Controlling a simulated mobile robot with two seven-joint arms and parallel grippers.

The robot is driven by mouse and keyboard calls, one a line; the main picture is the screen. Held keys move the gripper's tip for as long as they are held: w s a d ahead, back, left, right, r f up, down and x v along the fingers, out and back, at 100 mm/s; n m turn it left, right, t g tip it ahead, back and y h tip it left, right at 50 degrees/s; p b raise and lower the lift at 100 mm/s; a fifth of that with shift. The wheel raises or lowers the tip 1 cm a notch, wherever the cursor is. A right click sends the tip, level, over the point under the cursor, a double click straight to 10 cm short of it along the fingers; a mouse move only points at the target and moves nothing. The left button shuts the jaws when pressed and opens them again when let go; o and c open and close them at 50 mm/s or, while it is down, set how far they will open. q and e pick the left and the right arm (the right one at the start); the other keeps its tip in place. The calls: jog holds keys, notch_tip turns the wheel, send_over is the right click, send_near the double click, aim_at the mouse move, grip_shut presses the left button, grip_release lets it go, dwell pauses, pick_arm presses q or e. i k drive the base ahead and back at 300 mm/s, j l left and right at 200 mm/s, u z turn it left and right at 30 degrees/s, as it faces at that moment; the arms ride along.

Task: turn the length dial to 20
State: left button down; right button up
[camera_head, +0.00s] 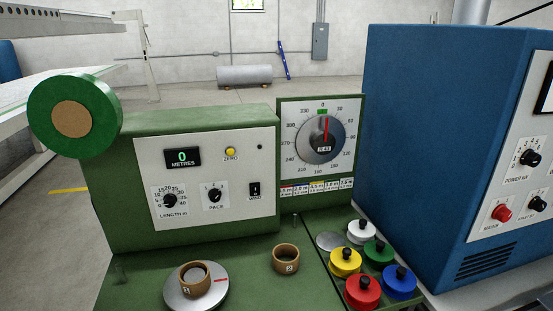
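The length dial (170,201) is a small black knob on the white front panel (215,177) of the green machine. Numbers from about 5 to 40 are printed around it, with 20 near the top, and "LENGTH m" stands below. The knob's pointer is too small to read for certain. A display (183,157) above it shows 0 METRES. Neither of my grippers is in view, and nothing touches the dial.
A turntable (217,295) with a brown ring (195,279) stands below. Several coloured knobbed pieces lie right. A blue cabinet (430,130) blocks the right side.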

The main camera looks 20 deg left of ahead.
aim_at(171, 199)
jog(key=u, duration=1.3)
